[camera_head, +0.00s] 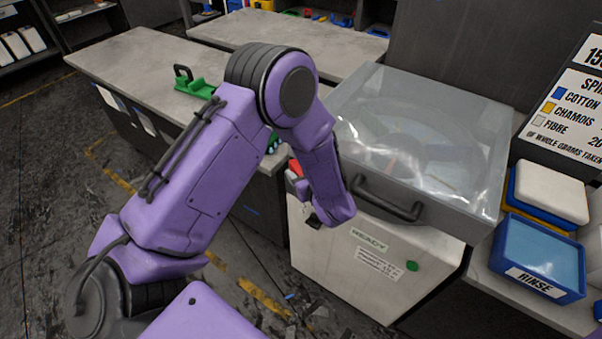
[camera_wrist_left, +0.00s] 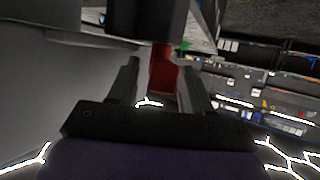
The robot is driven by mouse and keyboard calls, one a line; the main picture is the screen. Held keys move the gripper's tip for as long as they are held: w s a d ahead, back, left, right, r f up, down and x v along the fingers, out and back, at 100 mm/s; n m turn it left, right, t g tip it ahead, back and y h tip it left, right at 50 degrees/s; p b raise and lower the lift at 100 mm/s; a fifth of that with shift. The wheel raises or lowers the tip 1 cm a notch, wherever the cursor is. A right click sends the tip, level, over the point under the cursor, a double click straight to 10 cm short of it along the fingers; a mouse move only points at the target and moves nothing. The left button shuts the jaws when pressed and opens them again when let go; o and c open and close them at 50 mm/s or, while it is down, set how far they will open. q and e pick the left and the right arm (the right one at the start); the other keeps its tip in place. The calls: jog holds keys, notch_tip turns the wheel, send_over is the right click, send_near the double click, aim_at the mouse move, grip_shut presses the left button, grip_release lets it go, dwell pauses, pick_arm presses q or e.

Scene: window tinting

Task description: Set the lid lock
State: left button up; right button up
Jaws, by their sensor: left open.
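The lid (camera_head: 415,135) is a clear grey-framed cover, lying shut on a white cabinet (camera_head: 345,262), with a dark handle (camera_head: 390,200) at its front. A small red part (camera_head: 295,168), which looks like the lid lock, shows at the cabinet's left side, partly hidden by my left arm. My left gripper (camera_head: 310,213) is beside the cabinet's left front, mostly hidden by its own wrist. In the left wrist view, its two dark fingers (camera_wrist_left: 160,68) are apart, with the red part (camera_wrist_left: 164,76) showing between their tips under a dark block. I cannot tell whether they touch it.
A green button (camera_head: 412,266) and a label are on the cabinet front. Blue trays (camera_head: 541,258), one marked RINSE, and a sign (camera_head: 570,105) stand at the right. A grey bench (camera_head: 150,65) with a green clamp-like tool (camera_head: 195,87) is at the back left.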

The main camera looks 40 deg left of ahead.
pick_arm(q)
jog(key=b+v, duration=0.2)
jog(key=v, duration=0.8)
jog(key=shift+s+d, duration=0.15)
